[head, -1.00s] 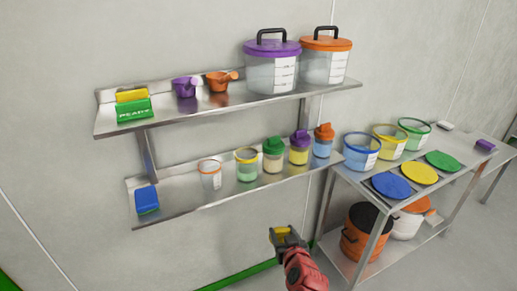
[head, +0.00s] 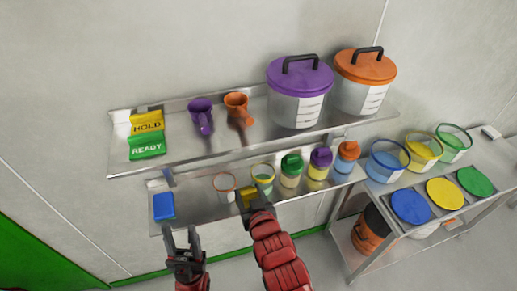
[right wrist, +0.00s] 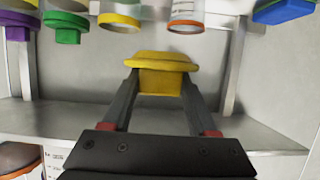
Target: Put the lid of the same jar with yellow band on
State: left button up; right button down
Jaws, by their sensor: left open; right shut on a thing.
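The jar with the yellow band (head: 262,176) stands open and upright on the lower wall shelf (head: 208,207), between a clear jar with an orange band (head: 225,184) and a green-lidded jar. It also shows in the right wrist view (right wrist: 119,22), upside down. My right gripper (head: 252,201) is shut on the yellow lid (head: 246,198), in front of the jar and apart from it. The lid's knob is between the fingers in the right wrist view (right wrist: 160,80). My left gripper (head: 182,243) is open and empty, low in front of the shelf.
Jars with green (head: 291,165), purple (head: 321,158) and orange (head: 348,151) lids stand to the right. The upper shelf (head: 200,157) overhangs, holding scoops, signs and two large canisters. A side table (head: 400,232) holds tubs and flat lids.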

jog(key=shift+w+a+r+b, duration=0.15)
jog(key=shift+a+r+b, duration=0.1)
jog(key=shift+b, duration=0.1)
jog(key=w+d+b, duration=0.2)
jog(key=w+b, duration=0.3)
jog(key=w, duration=0.2)
jog(key=w+d+b, duration=0.3)
jog(key=w+b, duration=0.2)
jog(key=w, duration=0.2)
jog(key=shift+w+a+f+p, duration=0.15)
jog(key=shift+f+p, duration=0.15)
jog(key=shift+f, duration=1.15)
jog(key=shift+w+a+f+p, duration=0.1)
jog(key=shift+f+p, duration=0.15)
jog(key=shift+f, duration=1.2)
jog(key=shift+c, duration=0.9)
grip_release()
